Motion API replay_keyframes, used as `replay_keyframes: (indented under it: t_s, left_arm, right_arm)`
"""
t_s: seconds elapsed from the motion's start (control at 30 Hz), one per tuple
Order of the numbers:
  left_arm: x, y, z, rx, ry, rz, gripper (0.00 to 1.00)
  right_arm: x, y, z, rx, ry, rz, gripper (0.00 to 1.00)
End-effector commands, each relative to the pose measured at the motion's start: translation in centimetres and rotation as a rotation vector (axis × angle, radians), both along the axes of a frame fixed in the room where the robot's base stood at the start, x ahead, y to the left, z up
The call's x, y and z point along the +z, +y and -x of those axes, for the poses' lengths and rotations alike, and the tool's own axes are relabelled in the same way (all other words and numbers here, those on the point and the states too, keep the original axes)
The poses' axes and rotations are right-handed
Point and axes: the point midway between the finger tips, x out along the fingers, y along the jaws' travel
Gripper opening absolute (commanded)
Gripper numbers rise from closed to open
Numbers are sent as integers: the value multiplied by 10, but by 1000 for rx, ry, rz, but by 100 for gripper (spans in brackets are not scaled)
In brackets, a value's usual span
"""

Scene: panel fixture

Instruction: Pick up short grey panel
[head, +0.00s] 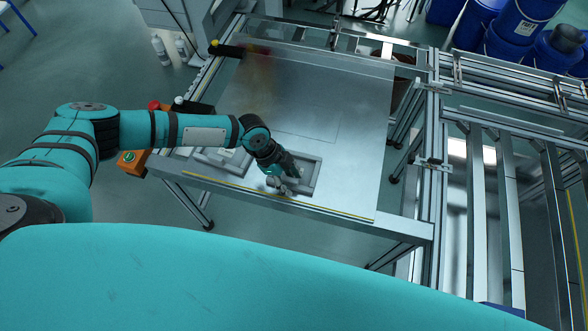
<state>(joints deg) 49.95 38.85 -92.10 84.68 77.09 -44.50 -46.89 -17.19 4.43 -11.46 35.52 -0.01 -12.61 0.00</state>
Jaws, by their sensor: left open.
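A small grey rectangular panel with a raised rim (311,174) lies on the metal table (345,185) near its front edge. Another low grey framed piece (207,157) lies to its left, partly behind my left arm. I cannot tell for certain which is the short grey panel. My left gripper (279,186) is open, pointing down over the left part of the right-hand panel, and hides some of it. Whether its fingers touch the panel cannot be told. My right gripper is not in view.
An orange box with a green button (131,160) is at the table's left corner. A yellow-black handle (227,50) lies at the back left. An aluminium frame with rails (490,200) stands at the right. The table's middle is clear.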

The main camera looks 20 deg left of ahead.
Motion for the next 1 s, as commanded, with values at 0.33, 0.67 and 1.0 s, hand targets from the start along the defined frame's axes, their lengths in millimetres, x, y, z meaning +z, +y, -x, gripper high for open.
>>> replay_keyframes:
  t_s: [0.33, 0.67, 1.0]
  left_arm:
    - [-4, -1, 0, 0, -1, -1, 35]
    - [-4, -1, 0, 0, -1, 0, 0]
    - [-3, -2, -1, 1, -2, 1, 0]
  right_arm:
    - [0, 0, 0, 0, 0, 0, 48]
    - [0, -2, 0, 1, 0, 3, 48]
    - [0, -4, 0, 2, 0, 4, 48]
